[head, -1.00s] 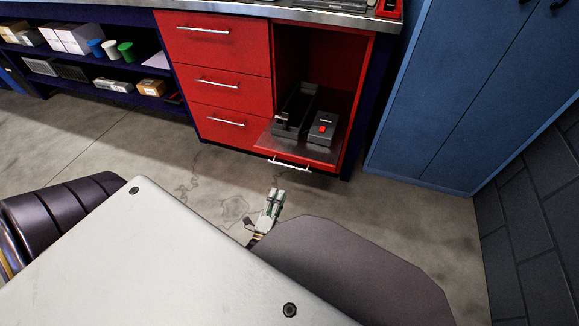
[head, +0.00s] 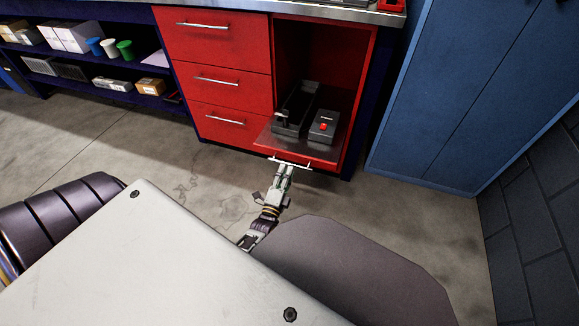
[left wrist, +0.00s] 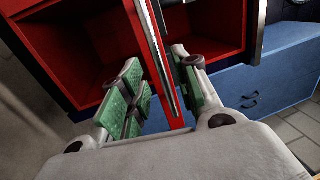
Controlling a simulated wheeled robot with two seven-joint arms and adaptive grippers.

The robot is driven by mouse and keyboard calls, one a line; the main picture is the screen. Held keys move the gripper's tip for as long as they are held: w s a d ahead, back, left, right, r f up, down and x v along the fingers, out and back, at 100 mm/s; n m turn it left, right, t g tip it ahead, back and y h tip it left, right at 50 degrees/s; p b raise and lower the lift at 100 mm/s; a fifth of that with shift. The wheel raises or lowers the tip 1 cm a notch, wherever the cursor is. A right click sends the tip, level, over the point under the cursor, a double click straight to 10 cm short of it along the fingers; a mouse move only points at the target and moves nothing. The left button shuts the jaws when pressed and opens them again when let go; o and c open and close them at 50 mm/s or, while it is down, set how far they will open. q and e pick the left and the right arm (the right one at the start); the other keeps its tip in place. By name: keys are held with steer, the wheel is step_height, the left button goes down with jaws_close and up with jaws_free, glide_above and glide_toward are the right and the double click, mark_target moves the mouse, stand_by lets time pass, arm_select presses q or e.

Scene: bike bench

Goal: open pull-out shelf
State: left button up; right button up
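The pull-out shelf (head: 318,148) is a grey plate low in the open right bay of the red cabinet, with its front edge a little out of the bay. Its silver bar handle (head: 300,167) runs along the front. My left gripper (head: 286,171) is at the handle's left-middle part. In the left wrist view its green-padded fingers (left wrist: 160,90) are apart, with a silver bar (left wrist: 158,50) between them. Whether the pads touch the bar is unclear. My right gripper is not in view.
A dark open tray (head: 296,110) and a grey box with a red button (head: 322,127) sit on the shelf. Red drawers (head: 218,85) are to the left, a blue locker (head: 455,90) to the right. The floor (head: 205,185) in front is clear.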

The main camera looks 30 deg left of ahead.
arm_select(q)
steer(key=shift+b+x, duration=0.65)
steer(key=shift+x, duration=1.6)
jaws_close()
